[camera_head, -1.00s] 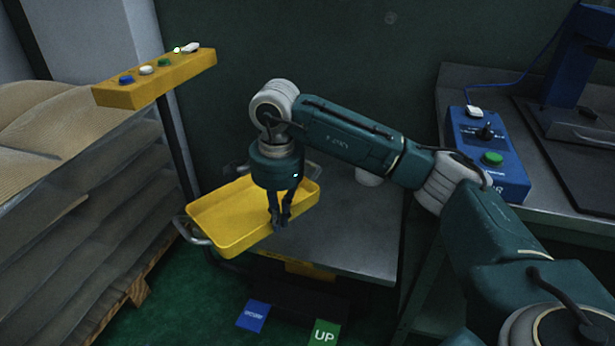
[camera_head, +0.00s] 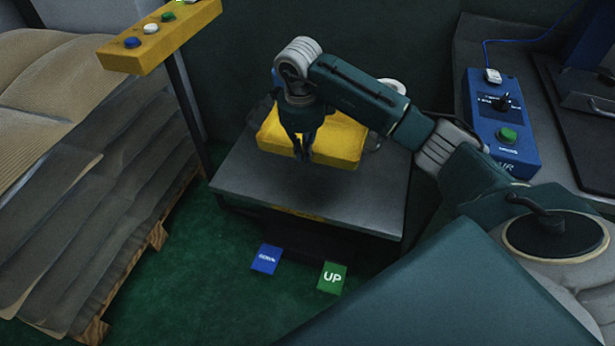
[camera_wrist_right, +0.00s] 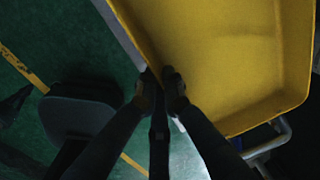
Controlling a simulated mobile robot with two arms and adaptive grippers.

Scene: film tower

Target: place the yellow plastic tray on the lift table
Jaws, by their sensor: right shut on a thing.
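The yellow plastic tray (camera_head: 338,142) is over the back part of the grey lift table (camera_head: 250,185) in the head view. I cannot tell whether it touches the table top. My right gripper (camera_head: 302,152) is at the tray's near wall, shut on it, and partly hides it. In the right wrist view the tray (camera_wrist_right: 225,60) fills the upper right, and the fingers of my right gripper (camera_wrist_right: 160,92) pinch its edge. My left gripper is not in view.
A blue DOWN pedal (camera_head: 266,259) and a green UP pedal (camera_head: 332,277) lie on the floor before the table. Stacked sacks (camera_head: 80,150) stand on a pallet at left. A yellow button box (camera_head: 160,38) is on a post. A blue control box (camera_head: 502,125) sits on the right bench.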

